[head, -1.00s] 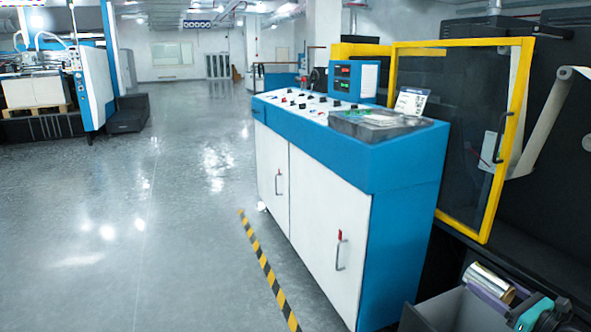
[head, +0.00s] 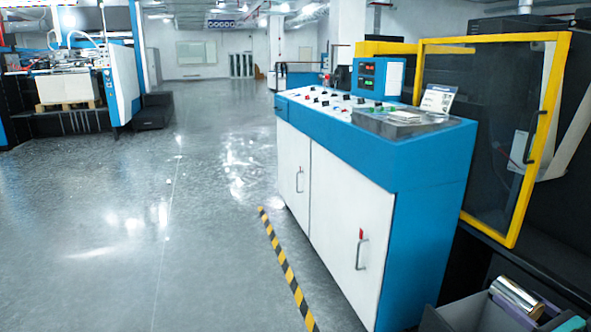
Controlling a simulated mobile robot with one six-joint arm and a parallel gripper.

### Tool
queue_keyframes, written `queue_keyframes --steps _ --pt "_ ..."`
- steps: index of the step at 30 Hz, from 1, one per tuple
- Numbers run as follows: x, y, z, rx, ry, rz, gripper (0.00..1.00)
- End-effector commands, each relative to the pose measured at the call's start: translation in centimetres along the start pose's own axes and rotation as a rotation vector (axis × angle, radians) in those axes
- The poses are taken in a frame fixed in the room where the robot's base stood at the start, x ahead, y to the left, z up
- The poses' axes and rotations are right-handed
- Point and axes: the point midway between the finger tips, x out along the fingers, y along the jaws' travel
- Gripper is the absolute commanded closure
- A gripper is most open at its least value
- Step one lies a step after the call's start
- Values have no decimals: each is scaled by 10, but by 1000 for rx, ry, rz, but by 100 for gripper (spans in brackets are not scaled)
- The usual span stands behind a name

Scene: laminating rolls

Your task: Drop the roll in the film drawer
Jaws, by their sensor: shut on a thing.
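A shiny silver roll (head: 516,297) shows at the bottom right of the head view. My gripper (head: 532,308), with purple and teal parts, is shut on the roll; the frame's lower edge cuts much of it off. A grey open-topped drawer (head: 462,316) shows just left of and below the roll, also cut off. The roll overlaps the drawer in the picture. I cannot tell whether it is above the drawer or inside its walls.
A blue and white control console (head: 345,220) stands left of the drawer. A yellow-framed guard door (head: 515,240) stands behind it. Black and yellow floor tape (head: 287,268) runs along the console. The grey floor (head: 150,230) at left is clear.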

Motion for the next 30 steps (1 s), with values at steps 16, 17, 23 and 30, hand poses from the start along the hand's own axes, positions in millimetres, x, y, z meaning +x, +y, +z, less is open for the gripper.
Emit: queue_keyframes --steps 16,17,23,30 --pt "0 1 -36 0 -2 0 71" --pt "0 1 -37 0 -2 0 71" --pt "0 1 -37 0 -2 0 71" --pt "-1 1 -37 0 -1 0 15"
